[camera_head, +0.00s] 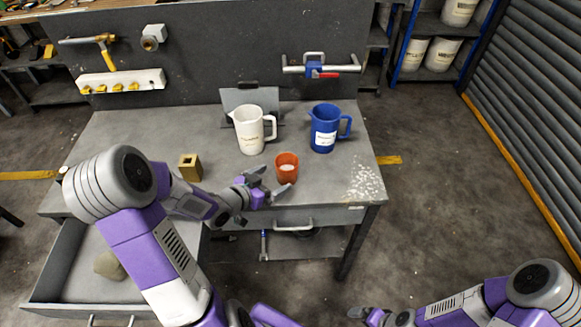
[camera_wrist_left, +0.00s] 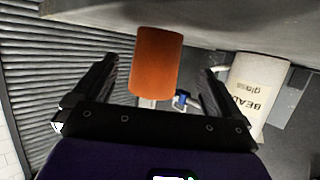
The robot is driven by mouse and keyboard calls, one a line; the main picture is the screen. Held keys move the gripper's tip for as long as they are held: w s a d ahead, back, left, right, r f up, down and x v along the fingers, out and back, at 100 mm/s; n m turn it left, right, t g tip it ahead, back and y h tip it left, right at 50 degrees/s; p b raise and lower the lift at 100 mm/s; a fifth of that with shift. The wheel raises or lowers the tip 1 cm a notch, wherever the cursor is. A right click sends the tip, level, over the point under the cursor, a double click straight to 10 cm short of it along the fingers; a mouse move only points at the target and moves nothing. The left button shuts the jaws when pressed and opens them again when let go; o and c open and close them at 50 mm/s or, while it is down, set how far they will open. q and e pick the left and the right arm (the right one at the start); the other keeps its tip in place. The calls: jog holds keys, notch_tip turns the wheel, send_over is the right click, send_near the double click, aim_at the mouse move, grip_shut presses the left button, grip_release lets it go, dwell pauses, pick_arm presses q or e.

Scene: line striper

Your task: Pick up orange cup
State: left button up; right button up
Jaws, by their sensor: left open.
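The orange cup (camera_head: 287,172) stands upright on the grey workbench (camera_head: 330,185), near its front edge. My left gripper (camera_head: 272,182) is open, just left of the cup at about its height. In the left wrist view the cup (camera_wrist_left: 157,62) shows between the two open fingers (camera_wrist_left: 158,72), with a gap on each side; neither finger seems to touch it. My right gripper (camera_head: 364,315) is low at the bottom of the head view, away from the bench; its jaws are too unclear to read.
A white pitcher (camera_head: 249,132) and a blue pitcher (camera_head: 324,130) stand behind the cup. The white one shows at right in the wrist view (camera_wrist_left: 252,92). A brass-coloured block (camera_head: 190,167) is left. A drawer (camera_head: 70,265) is open at front left. Bench right of the cup is clear.

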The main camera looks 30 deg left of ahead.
aim_at(279, 176)
pick_arm(q)
jog(key=shift+w+d+f, duration=0.2)
jog(key=shift+w, duration=0.15)
jog(key=b+x, duration=0.1)
jog(key=x, duration=0.3)
jog(key=shift+w+d+r+b, duration=0.15)
jog(key=shift+w+b, duration=0.1)
jog(key=shift+b, duration=0.05)
jog(key=c, duration=1.2)
